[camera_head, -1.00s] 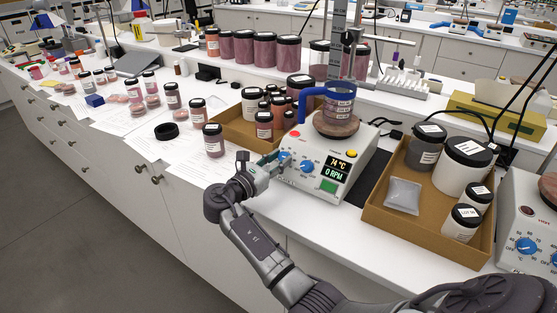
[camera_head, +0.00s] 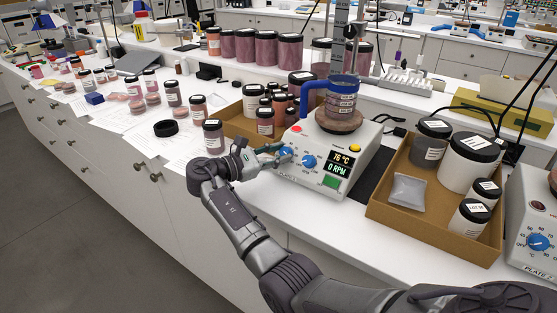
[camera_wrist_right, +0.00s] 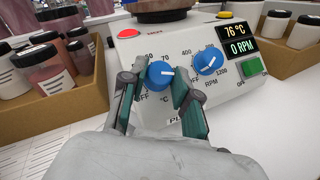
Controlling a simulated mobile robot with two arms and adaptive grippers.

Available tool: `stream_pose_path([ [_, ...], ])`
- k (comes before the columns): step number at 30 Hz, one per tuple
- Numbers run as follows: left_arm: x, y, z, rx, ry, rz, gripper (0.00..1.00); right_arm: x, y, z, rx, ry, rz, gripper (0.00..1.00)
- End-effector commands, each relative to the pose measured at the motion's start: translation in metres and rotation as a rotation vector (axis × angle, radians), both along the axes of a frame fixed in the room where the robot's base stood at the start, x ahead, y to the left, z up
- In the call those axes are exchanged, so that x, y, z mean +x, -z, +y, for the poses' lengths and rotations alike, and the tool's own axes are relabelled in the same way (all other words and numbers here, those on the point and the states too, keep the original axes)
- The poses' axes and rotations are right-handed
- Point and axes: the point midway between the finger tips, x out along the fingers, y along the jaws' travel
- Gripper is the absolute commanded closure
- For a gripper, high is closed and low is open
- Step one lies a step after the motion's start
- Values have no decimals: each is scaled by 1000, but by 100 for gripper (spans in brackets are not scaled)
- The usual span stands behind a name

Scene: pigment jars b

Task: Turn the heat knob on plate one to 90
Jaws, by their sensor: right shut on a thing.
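Plate one (camera_head: 335,165) is a white hot plate with a display that reads 76 °C and 0 RPM. Its blue heat knob, marked in °C, shows in the right wrist view (camera_wrist_right: 160,75) with its white pointer toward the right. My right gripper (camera_head: 283,155) is at this knob. In the right wrist view its fingers (camera_wrist_right: 158,88) stand on either side of the knob and are shut on it. The blue RPM knob (camera_head: 309,162) is just to the right, free of the fingers. My left gripper is not in view.
A blue-handled vessel (camera_head: 341,100) stands on the plate's round top. A cardboard tray of jars (camera_head: 437,238) is to the right, with plate two (camera_head: 530,240) beyond it. Another tray of jars (camera_head: 238,129) is behind left of plate one.

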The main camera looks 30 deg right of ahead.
Motion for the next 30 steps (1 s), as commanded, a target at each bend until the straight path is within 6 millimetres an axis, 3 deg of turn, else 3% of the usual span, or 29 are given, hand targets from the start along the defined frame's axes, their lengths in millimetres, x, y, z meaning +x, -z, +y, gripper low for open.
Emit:
stream_pose_path([
  [12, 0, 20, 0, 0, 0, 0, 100, 3, 0, 0, 60, 151, -143, 100],
  [29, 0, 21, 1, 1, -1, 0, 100, 3, -1, -1, 70, 177, -168, 100],
  [30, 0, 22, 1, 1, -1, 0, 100, 3, -1, -1, 71, 177, -168, 68],
])
